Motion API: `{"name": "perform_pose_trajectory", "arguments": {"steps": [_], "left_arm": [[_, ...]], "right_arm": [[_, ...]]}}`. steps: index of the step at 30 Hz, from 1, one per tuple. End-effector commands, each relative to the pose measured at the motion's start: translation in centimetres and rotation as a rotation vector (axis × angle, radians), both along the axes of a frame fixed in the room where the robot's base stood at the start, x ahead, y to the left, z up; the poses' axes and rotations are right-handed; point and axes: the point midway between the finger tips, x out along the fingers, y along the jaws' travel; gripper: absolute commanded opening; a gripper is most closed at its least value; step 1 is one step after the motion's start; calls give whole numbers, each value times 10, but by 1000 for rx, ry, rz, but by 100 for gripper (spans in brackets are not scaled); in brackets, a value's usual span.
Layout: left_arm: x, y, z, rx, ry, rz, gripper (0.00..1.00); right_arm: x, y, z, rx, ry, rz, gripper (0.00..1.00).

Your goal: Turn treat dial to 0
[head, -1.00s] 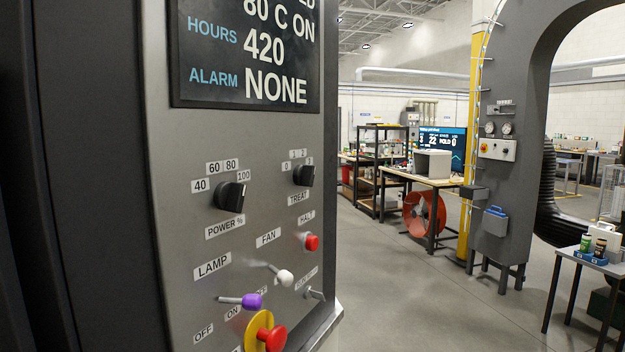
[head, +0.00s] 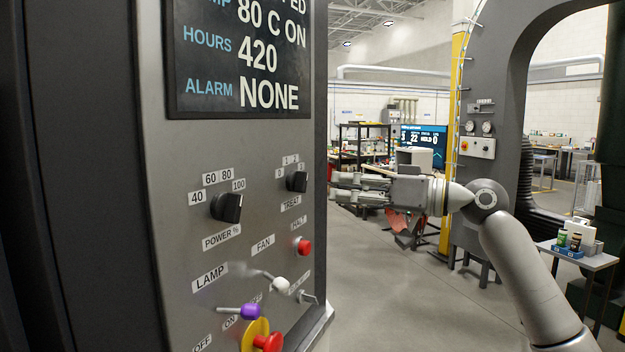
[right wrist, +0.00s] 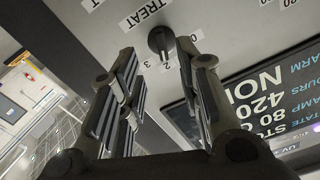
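The treat dial (head: 297,181) is a small black knob on the grey control panel (head: 160,220), under an arc of small number labels and above the TREAT label (head: 291,203). In the right wrist view the dial (right wrist: 161,40) sticks out of the panel between and beyond my fingertips, with labels 0, 1, 2 and 3 around it. My right gripper (head: 338,189) is open and empty, to the right of the dial and apart from it. It also shows in the right wrist view (right wrist: 158,75). My left gripper is not in view.
The power dial (head: 226,207) sits left of the treat dial. Below are a red button (head: 302,246), a white-tipped fan lever (head: 281,285), a purple-tipped lamp lever (head: 251,311) and a red knob on yellow (head: 268,342). A display (head: 240,60) is above. Open floor lies to the right.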

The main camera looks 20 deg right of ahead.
Motion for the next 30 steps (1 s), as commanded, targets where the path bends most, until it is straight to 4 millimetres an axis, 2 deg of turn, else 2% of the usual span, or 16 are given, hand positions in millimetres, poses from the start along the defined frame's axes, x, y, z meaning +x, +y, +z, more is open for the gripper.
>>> {"name": "perform_pose_trajectory", "arguments": {"steps": [1, 10, 15, 23, 30], "left_arm": [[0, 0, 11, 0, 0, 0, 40], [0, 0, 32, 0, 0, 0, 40], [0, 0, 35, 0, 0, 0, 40], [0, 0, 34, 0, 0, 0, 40], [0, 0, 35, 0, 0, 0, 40]], "right_arm": [[7, 9, 6, 1, 1, 3, 32], [41, 44, 3, 2, 1, 0, 32], [49, 52, 1, 1, 0, -1, 32], [50, 53, 0, 0, 0, -2, 32], [50, 52, 0, 0, 0, -2, 4]]}}
